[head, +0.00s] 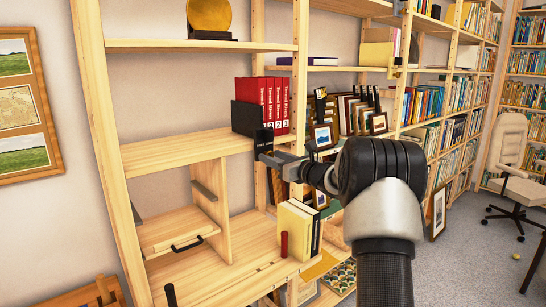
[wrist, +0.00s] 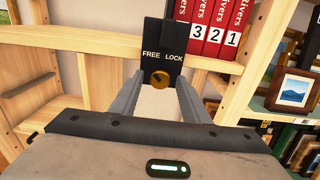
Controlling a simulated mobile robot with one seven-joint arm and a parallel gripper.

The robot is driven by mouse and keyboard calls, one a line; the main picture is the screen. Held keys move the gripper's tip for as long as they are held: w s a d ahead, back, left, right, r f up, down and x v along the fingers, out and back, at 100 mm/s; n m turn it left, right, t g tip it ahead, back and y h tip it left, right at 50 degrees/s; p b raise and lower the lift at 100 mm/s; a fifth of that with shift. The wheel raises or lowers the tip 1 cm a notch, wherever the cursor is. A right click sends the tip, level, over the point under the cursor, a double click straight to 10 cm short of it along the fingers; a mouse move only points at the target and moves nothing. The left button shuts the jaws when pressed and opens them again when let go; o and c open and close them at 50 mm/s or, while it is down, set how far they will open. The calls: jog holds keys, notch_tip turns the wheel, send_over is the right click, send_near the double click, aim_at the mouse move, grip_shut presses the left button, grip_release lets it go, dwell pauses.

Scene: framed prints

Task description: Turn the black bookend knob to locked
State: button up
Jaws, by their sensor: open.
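The black bookend (head: 248,118) stands at the left end of a row of red books on the wooden shelf. In the wrist view, the bookend's front face (wrist: 162,36) reads FREE on the left and LOCK on the right. Below the words is a round brass knob (wrist: 160,78) with a dark mark that seems to lean up and left, toward FREE. My gripper (head: 270,157) is open in front of the bookend. In the wrist view its two fingers (wrist: 160,88) lie left and right of the knob; I cannot tell whether they touch it. The knob is hidden in the head view.
Numbered red books (head: 268,103) stand right beside the bookend. Framed pictures (head: 323,136) stand to the right. Below are a cream book (head: 294,232) and a drawer with a black handle (head: 186,244). The shelf left of the bookend is clear.

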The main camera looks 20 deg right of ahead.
jog(key=shift+w+a, duration=0.1)
jog(key=shift+w, duration=0.15)
jog(key=c, duration=1)
